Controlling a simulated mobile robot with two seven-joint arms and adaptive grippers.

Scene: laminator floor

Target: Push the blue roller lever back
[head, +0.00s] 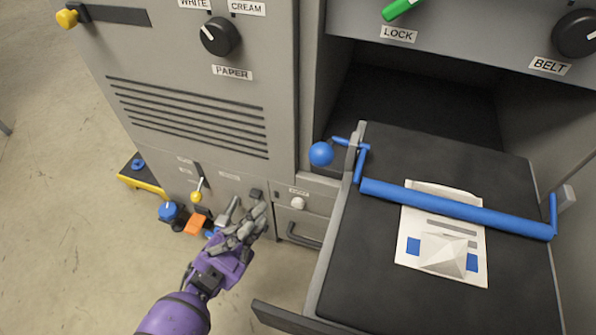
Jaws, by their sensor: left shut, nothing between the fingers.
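The blue roller lever ends in a round blue ball knob (321,154) at the left side of the dark feed bed (385,285). Its crank joins the long blue roller (455,209), which lies across the bed and over a white printed sheet (462,240). My left gripper (256,212), on a purple arm, is shut and empty. In the picture it is below and left of the ball knob, in front of the lower cabinet panel and apart from the lever. My right gripper is not in view.
A grey cabinet with a PAPER dial (220,36) and vents stands behind. A small yellow-knobbed lever (197,196), a white knob (298,203) and a drawer handle (303,235) are near my left gripper. A green LOCK lever (402,8) and BELT dial (577,34) are above.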

